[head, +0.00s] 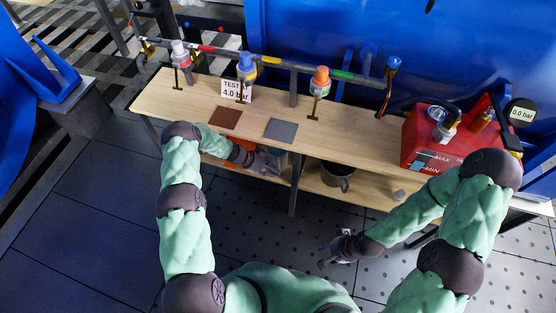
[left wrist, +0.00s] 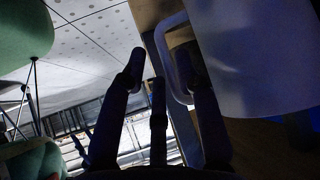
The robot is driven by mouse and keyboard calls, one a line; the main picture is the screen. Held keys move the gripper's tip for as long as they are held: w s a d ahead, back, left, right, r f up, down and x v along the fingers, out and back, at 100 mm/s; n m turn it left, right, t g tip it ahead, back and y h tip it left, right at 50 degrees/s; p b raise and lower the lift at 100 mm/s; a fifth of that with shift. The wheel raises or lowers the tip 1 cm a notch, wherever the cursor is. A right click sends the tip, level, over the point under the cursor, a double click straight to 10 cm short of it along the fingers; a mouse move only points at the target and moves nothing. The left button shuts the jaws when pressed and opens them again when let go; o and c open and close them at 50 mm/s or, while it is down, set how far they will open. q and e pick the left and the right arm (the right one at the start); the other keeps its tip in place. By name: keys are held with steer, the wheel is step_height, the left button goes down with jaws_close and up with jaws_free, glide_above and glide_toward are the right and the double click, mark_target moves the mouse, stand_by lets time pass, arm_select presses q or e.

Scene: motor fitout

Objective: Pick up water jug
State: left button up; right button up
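In the left wrist view a large pale jug (left wrist: 262,50) fills the upper right, with a looped handle (left wrist: 162,42) on its left side. My left gripper (left wrist: 160,62) is open around the outer bar of this handle; one finger is to its left, another overlaps the loop's opening. Contact cannot be told. In the head view my left gripper (head: 264,161) reaches under the bench top at the lower shelf, where the jug is largely hidden or hard to make out. My right gripper (head: 328,256) hangs low over the floor, away from the bench; its finger opening is unclear.
The wooden bench top (head: 180,100) overhangs the lower shelf (head: 315,182). A dark grey pot (head: 337,176) stands on that shelf, right of a bench leg (head: 295,186). A red unit (head: 427,140) sits on top at right. The floor in front is clear.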

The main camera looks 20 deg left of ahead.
arm_select(q)
steer(key=b+x, duration=0.2)
steer(key=x, duration=0.2)
steer(key=shift+w+d+f, duration=0.1)
steer(key=shift+d, duration=0.05)
jaws_close()
steer(key=shift+w, duration=0.1)
steer(key=shift+r, duration=0.3)
